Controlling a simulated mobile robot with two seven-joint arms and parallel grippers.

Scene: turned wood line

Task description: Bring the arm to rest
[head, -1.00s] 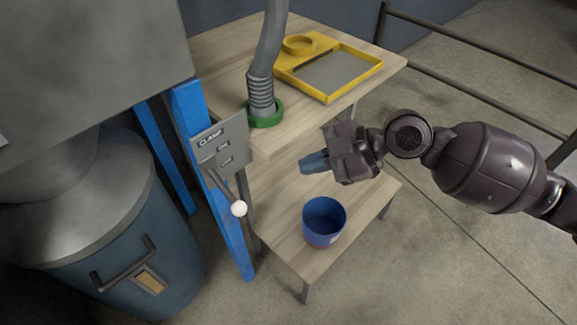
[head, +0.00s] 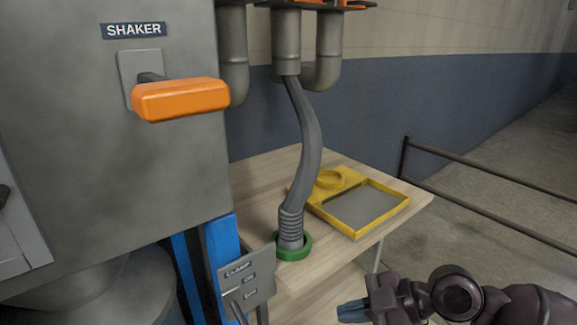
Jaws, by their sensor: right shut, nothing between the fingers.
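My right arm comes in at the lower right of the head view. Its gripper (head: 352,311), with blue fingertips, is shut and empty. It is in front of the wooden table, below the tabletop's right front edge in the picture, and touches nothing that I can see. The bottom of the picture cuts off part of the arm. My left gripper is not in view.
The wooden table (head: 262,196) holds a yellow tray (head: 349,236) and a green ring (head: 305,252) around the grey hose (head: 309,145). A grey cabinet labelled SHAKER with an orange handle (head: 182,100) stands left. A lever plate (head: 247,280) and dark railing (head: 480,164) flank the table.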

